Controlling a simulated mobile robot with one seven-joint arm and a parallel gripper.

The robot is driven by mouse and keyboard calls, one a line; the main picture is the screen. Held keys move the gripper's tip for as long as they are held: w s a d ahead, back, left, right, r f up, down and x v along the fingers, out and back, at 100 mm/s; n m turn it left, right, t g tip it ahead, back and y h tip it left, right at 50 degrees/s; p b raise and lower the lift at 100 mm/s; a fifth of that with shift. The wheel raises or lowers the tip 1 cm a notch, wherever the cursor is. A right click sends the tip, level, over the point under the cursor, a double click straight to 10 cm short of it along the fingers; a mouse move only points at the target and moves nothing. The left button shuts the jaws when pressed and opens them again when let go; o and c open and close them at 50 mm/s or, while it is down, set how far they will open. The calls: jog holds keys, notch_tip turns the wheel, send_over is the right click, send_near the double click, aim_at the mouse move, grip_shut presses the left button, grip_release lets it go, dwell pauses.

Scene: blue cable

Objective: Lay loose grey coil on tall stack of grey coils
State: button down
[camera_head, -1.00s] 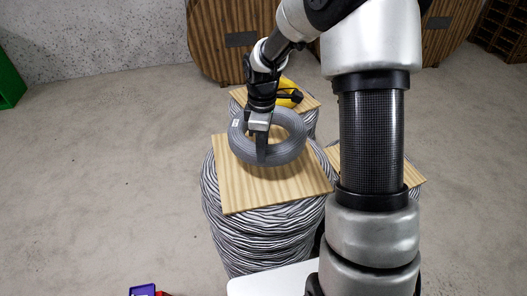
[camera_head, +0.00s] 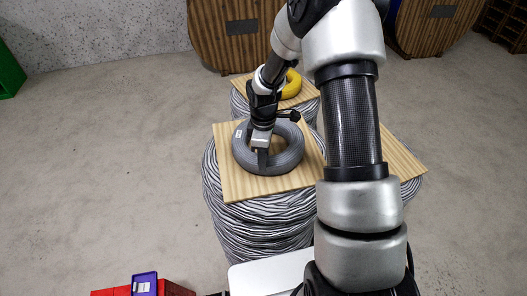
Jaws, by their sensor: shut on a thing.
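The loose grey coil (camera_head: 287,158) is a smooth ring of cable held flat in my gripper (camera_head: 262,156). My gripper points down and is shut on the coil's near left side. The coil appears over the wooden board (camera_head: 245,187) on top of the front tall stack of grey coils (camera_head: 262,228). The coil looks close to the board, but I cannot tell whether it touches. My arm covers part of the board's right side.
A yellow coil (camera_head: 293,85) lies on a board on the stack behind. Another board (camera_head: 402,158) on a stack shows right of my arm. Large wooden drums (camera_head: 222,45) stand at the back. Red boxes (camera_head: 112,291) and a purple-blue bin (camera_head: 144,284) are at the lower left.

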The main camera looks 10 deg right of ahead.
jog(key=shift+w, duration=0.15)
jog(key=c, duration=1.3)
grip_release()
jog(key=shift+f, duration=0.1)
